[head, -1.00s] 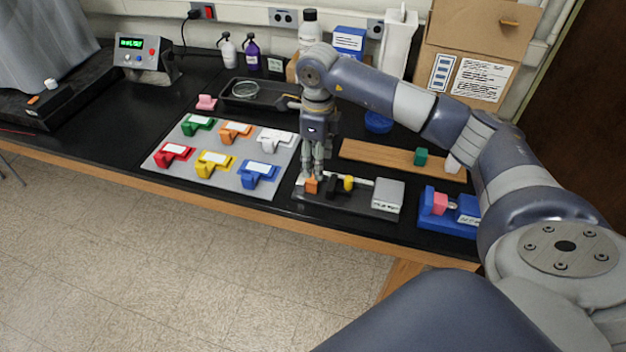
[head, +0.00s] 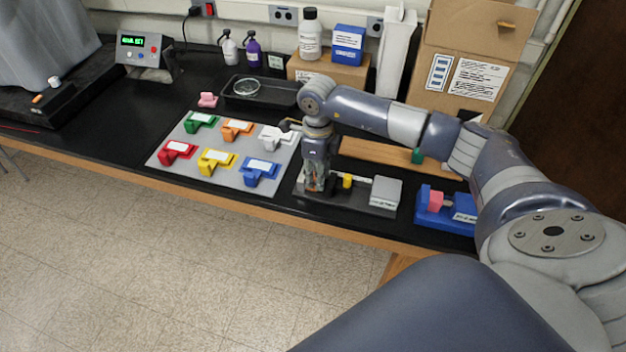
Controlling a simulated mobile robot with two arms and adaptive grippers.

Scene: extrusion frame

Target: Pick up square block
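My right gripper (head: 315,185) points straight down over the left end of a dark fixture tray (head: 348,206) near the table's front edge. The small orange block that stood at this end is now hidden behind the gripper. The fingers are small and overlap that spot, so I cannot tell whether they are open or closed around the block. A yellow cylinder (head: 347,181) stands just right of the gripper, apart from it. A green cube (head: 418,156), partly hidden by my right arm, sits on a wooden board (head: 375,153). My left gripper is not in view.
A grey panel (head: 193,178) with several coloured holders lies left of the gripper. A grey box (head: 386,191) sits on the fixture's right end. A blue holder with a pink piece (head: 436,200) is further right. A black tray (head: 280,90) with a glass dish lies behind.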

